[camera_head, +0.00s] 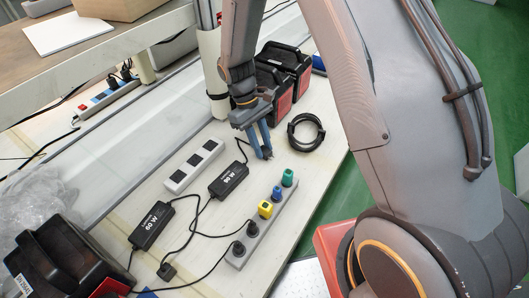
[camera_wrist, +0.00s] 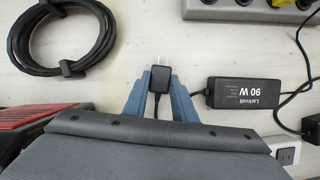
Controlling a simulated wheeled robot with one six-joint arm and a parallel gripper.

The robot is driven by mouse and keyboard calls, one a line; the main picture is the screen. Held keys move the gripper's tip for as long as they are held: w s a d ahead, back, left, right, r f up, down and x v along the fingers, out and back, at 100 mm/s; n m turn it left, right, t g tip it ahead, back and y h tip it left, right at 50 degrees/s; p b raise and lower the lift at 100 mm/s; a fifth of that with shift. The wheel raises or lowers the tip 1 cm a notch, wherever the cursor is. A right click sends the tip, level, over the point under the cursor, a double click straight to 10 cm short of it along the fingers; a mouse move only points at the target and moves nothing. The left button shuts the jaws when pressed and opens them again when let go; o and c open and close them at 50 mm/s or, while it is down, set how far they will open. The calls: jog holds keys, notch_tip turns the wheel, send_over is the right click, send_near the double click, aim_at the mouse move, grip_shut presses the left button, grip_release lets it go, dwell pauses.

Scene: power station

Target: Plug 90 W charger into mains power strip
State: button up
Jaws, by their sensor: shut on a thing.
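My gripper (camera_head: 261,152) hangs low over the bench. In the wrist view its blue fingers (camera_wrist: 159,88) are shut on a small black plug (camera_wrist: 160,78), whose two metal prongs point away from my palm. The black 90 W charger (camera_head: 228,180) lies on the bench beside it; it also shows in the wrist view (camera_wrist: 243,93), right of the fingers. A white power strip (camera_head: 180,182) with several dark-faced sockets lies left of the gripper. A grey strip (camera_head: 240,256) holds black, yellow, blue and green plugs. I cannot tell which strip is mains.
A 60 W charger (camera_head: 151,225) and its cables lie at the left. A coiled black cable (camera_head: 305,132) is right of the gripper. Black-and-red cases (camera_head: 283,75) stand behind it. Another dark case (camera_head: 62,262) is at lower left. Another strip (camera_head: 108,98) lies farther back.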

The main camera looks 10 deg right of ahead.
jog(key=shift+r+p, duration=2.05)
jog(key=shift+r, duration=0.9)
